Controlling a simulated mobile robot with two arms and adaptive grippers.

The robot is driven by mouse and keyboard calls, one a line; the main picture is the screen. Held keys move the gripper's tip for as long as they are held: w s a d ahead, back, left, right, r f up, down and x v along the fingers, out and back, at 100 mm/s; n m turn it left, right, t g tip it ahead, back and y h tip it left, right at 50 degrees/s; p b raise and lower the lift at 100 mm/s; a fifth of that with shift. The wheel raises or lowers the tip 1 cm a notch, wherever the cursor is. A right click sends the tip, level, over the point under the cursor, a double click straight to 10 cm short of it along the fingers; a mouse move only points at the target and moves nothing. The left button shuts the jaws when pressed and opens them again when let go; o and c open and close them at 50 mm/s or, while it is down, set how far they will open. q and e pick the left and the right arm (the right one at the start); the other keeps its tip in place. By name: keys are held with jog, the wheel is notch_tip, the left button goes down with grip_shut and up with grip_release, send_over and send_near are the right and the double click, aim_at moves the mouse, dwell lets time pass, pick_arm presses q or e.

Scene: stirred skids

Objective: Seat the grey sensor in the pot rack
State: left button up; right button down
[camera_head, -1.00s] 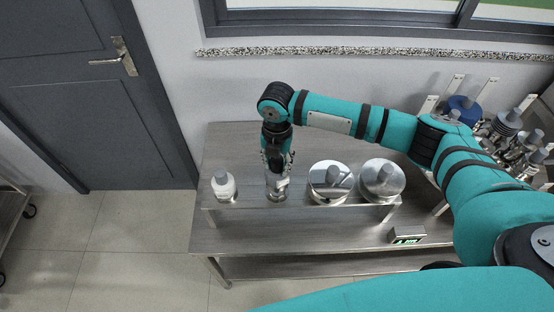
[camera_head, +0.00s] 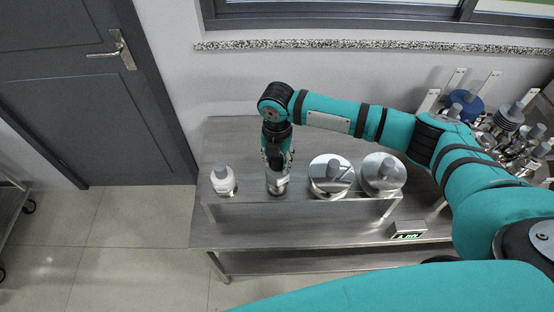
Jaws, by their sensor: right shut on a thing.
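My right gripper (camera_head: 277,171) points down over the low raised metal shelf (camera_head: 295,205) on the table. It is shut on a small grey-silver piece (camera_head: 277,184), which seems to be the grey sensor; the fingers hide its upper part. A second steel pot (camera_head: 383,174) stands further right. My left gripper is out of view.
A small box with a green display (camera_head: 407,230) sits at the table's front right. At far right is a crowded group of upright posts, a blue ring-shaped part (camera_head: 463,105) and stacked grey discs (camera_head: 508,115). The table's back left (camera_head: 232,140) is clear.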

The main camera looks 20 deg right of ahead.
jog(key=shift+f, duration=0.1)
jog(key=shift+f+b, duration=0.75)
jog(key=shift+f, duration=0.75)
jog(key=c, duration=0.8)
grip_release()
jog(key=shift+c, duration=0.2)
notch_tip(320, 180, up, 12)
